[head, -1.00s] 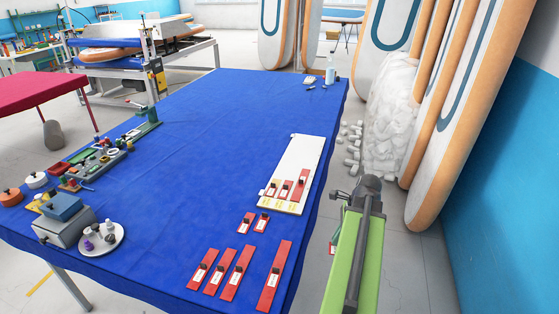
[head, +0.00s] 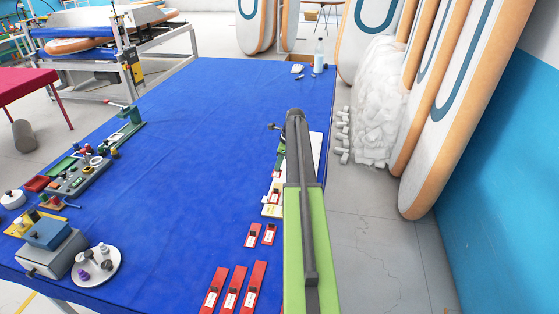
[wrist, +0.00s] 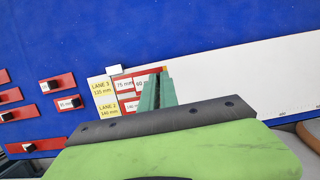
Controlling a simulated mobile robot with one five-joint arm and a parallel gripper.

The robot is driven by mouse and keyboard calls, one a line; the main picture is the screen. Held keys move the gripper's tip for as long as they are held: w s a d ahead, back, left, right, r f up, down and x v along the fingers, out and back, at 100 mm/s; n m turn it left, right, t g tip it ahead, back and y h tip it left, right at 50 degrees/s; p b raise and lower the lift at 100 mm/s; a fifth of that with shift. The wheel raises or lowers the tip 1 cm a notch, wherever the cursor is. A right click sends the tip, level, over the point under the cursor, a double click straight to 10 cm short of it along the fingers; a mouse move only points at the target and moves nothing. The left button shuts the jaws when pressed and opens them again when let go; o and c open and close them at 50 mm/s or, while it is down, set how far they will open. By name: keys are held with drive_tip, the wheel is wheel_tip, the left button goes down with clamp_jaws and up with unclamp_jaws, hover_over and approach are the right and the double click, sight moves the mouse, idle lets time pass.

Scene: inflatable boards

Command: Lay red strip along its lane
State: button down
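The white lane board (wrist: 240,72) lies on the blue table, with yellow lane labels (wrist: 103,88) at its left end in the wrist view. Red strips with white length tags (wrist: 125,84) lie on the board beside the labels. My gripper (wrist: 157,77) has its green fingers over this end of the board, partly hiding the strips. Whether the fingers are apart or hold anything is unclear. In the head view my arm covers most of the board, and one red strip (head: 275,195) shows beside it. Longer red strips (head: 235,288) and two short ones (head: 252,235) lie on the cloth.
The blue table (head: 180,170) is clear through its middle. A grey box (head: 50,255), a white plate of small items (head: 97,268) and a tool rack (head: 80,175) stand along its left side. A bottle (head: 319,57) stands at the far end. Inflatable boards (head: 440,110) lean at the right.

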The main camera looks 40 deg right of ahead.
drive_tip(key=shift+s+d+f+b, duration=0.1)
drive_tip(key=shift+f+b, duration=1.6)
drive_tip(key=shift+b, duration=0.05)
drive_tip(key=shift+s+d+f+b, duration=0.1)
drive_tip(key=shift+f+b, duration=1.6)
drive_tip(key=shift+f+b, duration=0.6)
drive_tip(key=c, duration=1.5)
unclamp_jaws()
drive_tip(key=shift+c, duration=0.2)
drive_tip(key=shift+o, duration=0.2)
drive_tip(key=o, duration=0.4)
drive_tip(key=shift+r, duration=0.15)
